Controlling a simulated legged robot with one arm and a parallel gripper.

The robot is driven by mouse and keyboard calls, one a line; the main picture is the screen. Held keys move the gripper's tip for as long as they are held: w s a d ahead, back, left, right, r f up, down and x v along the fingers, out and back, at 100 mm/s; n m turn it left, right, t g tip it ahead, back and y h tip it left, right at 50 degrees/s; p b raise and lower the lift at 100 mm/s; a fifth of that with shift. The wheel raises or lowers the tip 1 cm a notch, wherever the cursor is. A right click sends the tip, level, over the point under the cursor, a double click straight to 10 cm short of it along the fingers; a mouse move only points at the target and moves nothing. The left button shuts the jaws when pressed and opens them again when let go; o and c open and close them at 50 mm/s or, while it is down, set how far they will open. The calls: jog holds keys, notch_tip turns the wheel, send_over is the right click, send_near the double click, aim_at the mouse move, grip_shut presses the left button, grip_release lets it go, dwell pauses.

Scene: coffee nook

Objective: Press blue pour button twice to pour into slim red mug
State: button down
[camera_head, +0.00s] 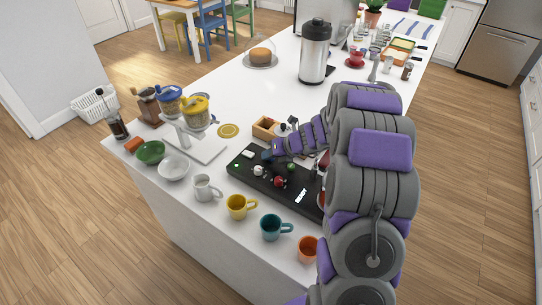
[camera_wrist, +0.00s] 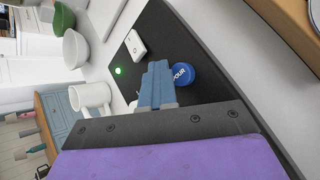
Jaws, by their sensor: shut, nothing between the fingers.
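The blue pour button (camera_wrist: 183,76), a round cap with white lettering, stands on the black panel (camera_head: 250,186) in the wrist view. My gripper (camera_wrist: 158,68) is shut and empty, its fingertips just left of the button in that view and overlapping its edge. I cannot tell whether they touch it or whether it is pressed down. In the head view my gripper (camera_head: 267,155) is over the panel's far left part and hides the button. Red patches show beside my arm, mostly covered by it; I cannot tell whether one is the slim red mug.
The panel also carries a red knob (camera_head: 279,181), a green knob (camera_head: 291,167) and a lit green lamp (camera_wrist: 118,71). White (camera_head: 205,188), yellow (camera_head: 238,207), teal (camera_head: 272,227) and orange (camera_head: 308,248) mugs line the counter's near edge. A wooden box (camera_head: 266,128) stands behind the panel.

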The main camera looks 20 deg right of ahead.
jog(key=shift+d+r+p, duration=0.45)
jog(key=shift+r+p, duration=0.4)
jog(key=shift+p, duration=0.65)
jog(key=shift+d+r+p, duration=0.5)
jog(key=shift+d+p, duration=0.1)
jog(key=shift+p, duration=0.65)
jog(key=shift+a, duration=0.1)
notch_tip(320, 180, up, 5)
jog(key=p, duration=0.6)
jog(key=shift+s+f, duration=0.1)
